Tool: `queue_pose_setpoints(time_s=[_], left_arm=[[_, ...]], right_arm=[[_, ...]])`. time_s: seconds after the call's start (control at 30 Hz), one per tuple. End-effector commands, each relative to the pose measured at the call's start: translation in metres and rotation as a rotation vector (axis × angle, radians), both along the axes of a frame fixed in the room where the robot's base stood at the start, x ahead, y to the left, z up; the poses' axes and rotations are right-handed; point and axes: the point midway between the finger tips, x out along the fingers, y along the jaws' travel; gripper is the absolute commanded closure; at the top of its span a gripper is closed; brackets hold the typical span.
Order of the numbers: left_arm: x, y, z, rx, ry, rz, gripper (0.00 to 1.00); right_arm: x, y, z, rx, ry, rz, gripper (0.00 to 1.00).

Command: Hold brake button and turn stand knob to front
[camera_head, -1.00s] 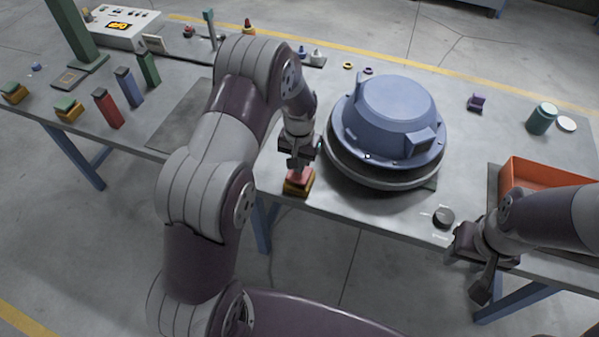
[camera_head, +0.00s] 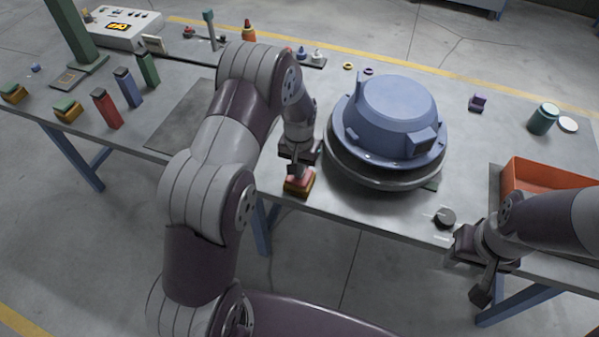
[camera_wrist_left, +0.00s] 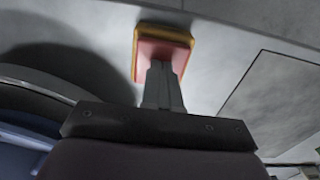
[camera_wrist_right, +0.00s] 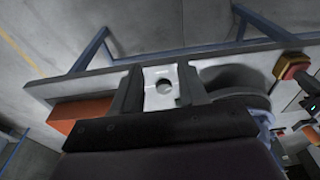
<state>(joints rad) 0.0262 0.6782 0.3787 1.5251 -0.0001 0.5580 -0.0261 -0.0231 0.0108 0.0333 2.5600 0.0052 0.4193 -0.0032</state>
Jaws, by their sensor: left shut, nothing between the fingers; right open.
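The brake button (camera_head: 298,184), a red cap on a yellow base, sits at the table's front edge, left of the stand. My left gripper (camera_head: 297,171) is shut and empty, its tips at the red cap and seemingly touching it. The left wrist view shows the fingers ending over the button (camera_wrist_left: 160,48). The stand knob (camera_head: 444,217), round and dark, lies near the front edge, right of the stand. My right gripper (camera_head: 458,243) is open, just in front of the knob. In the right wrist view the knob (camera_wrist_right: 165,87) on its pale plate shows between the fingers; contact cannot be told.
A blue hood (camera_head: 393,118) rests on a round grey stand (camera_head: 375,178) between my grippers. An orange bin (camera_head: 545,180) stands close by my right arm. Red, blue and green blocks (camera_head: 108,108) stand at the left. A green can (camera_head: 542,119) stands at the right.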

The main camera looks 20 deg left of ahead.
Motion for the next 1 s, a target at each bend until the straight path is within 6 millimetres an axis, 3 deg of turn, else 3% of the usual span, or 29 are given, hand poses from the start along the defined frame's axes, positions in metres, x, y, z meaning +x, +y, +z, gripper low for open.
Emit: queue_pose_setpoints(time_s=[0.17, 0.27, 0.3, 0.47, 0.57, 0.67, 0.83, 0.9, 1.0], left_arm=[[-0.001, 0.000, -0.002, 0.000, 0.004, 0.000, 1.00], [-0.001, 0.000, -0.002, 0.000, 0.004, 0.000, 1.00], [-0.002, 0.000, -0.002, 0.000, 0.005, 0.000, 1.00], [-0.002, 0.000, -0.003, 0.000, 0.005, 0.000, 1.00], [-0.002, 0.000, -0.003, 0.000, 0.006, 0.000, 1.00], [-0.002, 0.000, -0.003, 0.000, 0.007, 0.000, 1.00], [-0.002, 0.000, -0.002, 0.000, 0.006, 0.000, 1.00], [-0.002, 0.000, -0.002, 0.000, 0.004, 0.000, 1.00], [-0.001, 0.000, -0.002, 0.000, 0.003, 0.000, 1.00]], right_arm=[[0.000, 0.000, 0.000, 0.000, 0.000, 0.000, 0.54], [0.000, 0.000, -0.001, 0.000, 0.000, 0.000, 0.22], [0.000, 0.000, -0.001, 0.000, 0.000, 0.000, 0.18], [0.000, 0.001, -0.001, 0.000, 0.001, 0.004, 0.18], [-0.004, 0.010, -0.016, -0.002, 0.061, 0.041, 0.18], [0.027, 0.023, -0.039, -0.047, 0.113, 0.201, 0.18], [0.122, 0.042, -0.086, -0.258, 0.195, 1.033, 0.18], [0.156, 0.043, -0.093, -0.354, 0.229, 1.360, 0.18], [0.192, 0.037, -0.082, -0.468, 0.264, 1.666, 0.18]])
